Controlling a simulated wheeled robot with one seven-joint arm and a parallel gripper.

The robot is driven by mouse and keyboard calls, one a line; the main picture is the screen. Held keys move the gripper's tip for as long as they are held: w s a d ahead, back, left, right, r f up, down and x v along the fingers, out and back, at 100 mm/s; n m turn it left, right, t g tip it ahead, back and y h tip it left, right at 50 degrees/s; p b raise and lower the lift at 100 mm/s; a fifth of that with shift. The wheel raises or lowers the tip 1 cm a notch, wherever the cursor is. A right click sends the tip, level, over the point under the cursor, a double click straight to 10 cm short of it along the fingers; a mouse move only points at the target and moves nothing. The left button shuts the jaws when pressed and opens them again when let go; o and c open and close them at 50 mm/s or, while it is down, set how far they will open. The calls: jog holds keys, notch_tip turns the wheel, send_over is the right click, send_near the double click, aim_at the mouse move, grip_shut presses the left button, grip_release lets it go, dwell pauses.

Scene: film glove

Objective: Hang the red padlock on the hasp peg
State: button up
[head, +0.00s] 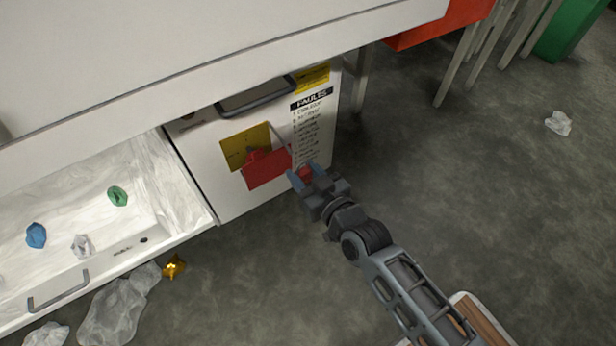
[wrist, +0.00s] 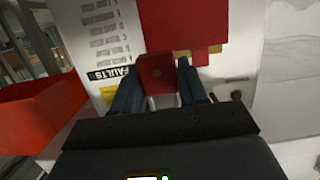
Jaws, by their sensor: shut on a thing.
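My gripper (head: 301,174) is shut on the red padlock (head: 304,173), in front of the white cabinet door (head: 215,160). In the wrist view the padlock's red body (wrist: 155,74) sits between the two blue-grey fingers of my gripper (wrist: 157,88). A larger red block (head: 266,170) stands against a yellow plate (head: 240,143) on the door, just left of my gripper. The block (wrist: 183,22) lies just beyond the padlock in the wrist view. A thin grey bar (head: 279,138) runs above the block. I cannot make out the hasp peg for certain.
A dark handle (head: 257,95) and a FAULTS label (head: 311,97) are on the door. An open white drawer (head: 190,190) with crumpled scraps juts out on the left. Table legs (head: 452,70) stand at the upper right. The floor (head: 480,190) to the right is mostly clear.

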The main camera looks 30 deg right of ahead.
aim_at(282, 152)
jog(key=shift+w+f, duration=0.2)
jog(key=shift+w, duration=2.75)
jog(key=shift+w+f, duration=0.3)
jog(key=shift+w, duration=0.35)
jog(key=shift+w+f, duration=0.1)
jog(key=shift+f, duration=0.05)
jog(key=o, duration=1)
jog(key=shift+a, duration=0.1)
jog(key=shift+o, duration=0.4)
jog(key=shift+s, duration=0.3)
jog(key=shift+o, duration=0.5)
jog(key=s, duration=0.2)
jog(key=s+r, duration=0.1)
jog(key=s, duration=0.1)
jog(key=s+p, duration=0.1)
jog(key=s, duration=0.2)
jog(key=shift+r, duration=0.35)
jog(key=shift+s+r, duration=0.1)
jog(key=shift+s, duration=0.25)
